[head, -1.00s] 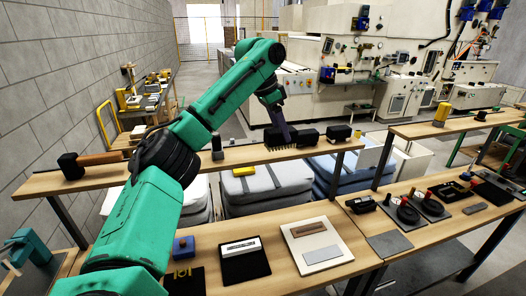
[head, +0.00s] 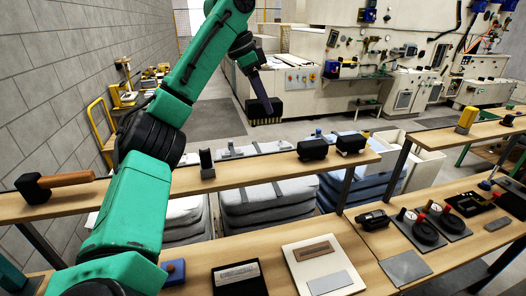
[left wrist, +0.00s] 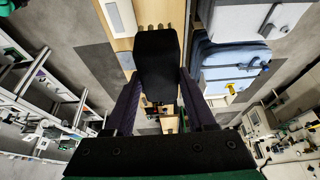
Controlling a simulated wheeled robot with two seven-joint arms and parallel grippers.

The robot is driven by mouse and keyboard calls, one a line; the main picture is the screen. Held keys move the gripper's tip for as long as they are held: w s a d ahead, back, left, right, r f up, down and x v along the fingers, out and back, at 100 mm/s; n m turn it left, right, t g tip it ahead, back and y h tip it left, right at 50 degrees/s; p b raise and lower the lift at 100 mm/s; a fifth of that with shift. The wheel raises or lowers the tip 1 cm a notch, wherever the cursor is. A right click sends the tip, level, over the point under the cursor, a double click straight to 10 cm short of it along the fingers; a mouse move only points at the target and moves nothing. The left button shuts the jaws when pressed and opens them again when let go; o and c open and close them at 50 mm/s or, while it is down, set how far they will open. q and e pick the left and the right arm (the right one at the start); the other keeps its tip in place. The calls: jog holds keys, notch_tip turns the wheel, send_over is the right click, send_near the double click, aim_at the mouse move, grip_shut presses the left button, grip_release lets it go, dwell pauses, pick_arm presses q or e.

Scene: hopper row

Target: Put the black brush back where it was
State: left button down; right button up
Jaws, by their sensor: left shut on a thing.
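The black brush (head: 265,110) hangs in the air in the head view, above the raised wooden shelf (head: 235,174) in the picture, its bristles pointing down. My left gripper (head: 262,97) is shut on the brush from above. In the left wrist view the black brush (left wrist: 157,62) is between the two dark fingers of my left gripper (left wrist: 160,88). The shelf has bare wood below the brush in the picture. My right gripper is not in view.
On the shelf stand a wooden-handled mallet (head: 53,184), a small dark upright piece (head: 207,163) and two black blocks (head: 313,149) (head: 351,144). The lower bench (head: 230,250) carries trays and a white board (head: 321,264). Grey padded stacks (head: 268,193) sit behind.

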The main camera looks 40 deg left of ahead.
aim_at(262, 114)
pick_arm(q)
notch_tip(262, 114, down, 4)
jog(key=shift+s, duration=0.15)
jog(key=f, duration=0.2)
jog(key=w+a+f, duration=0.1)
jog(key=f, duration=0.5)
jog(key=shift+w+a, duration=0.15)
jog(key=shift+w, duration=0.15)
jog(key=f, duration=0.2)
jog(key=s+f, duration=0.1)
jog(key=shift+d, duration=0.3)
jog(key=shift+w, duration=0.1)
jog(key=c, duration=0.7)
grip_release()
jog(key=shift+w+a, duration=0.1)
jog(key=o, duration=0.5)
jog(key=shift+w+f, duration=0.1)
jog(key=shift+c, duration=0.2)
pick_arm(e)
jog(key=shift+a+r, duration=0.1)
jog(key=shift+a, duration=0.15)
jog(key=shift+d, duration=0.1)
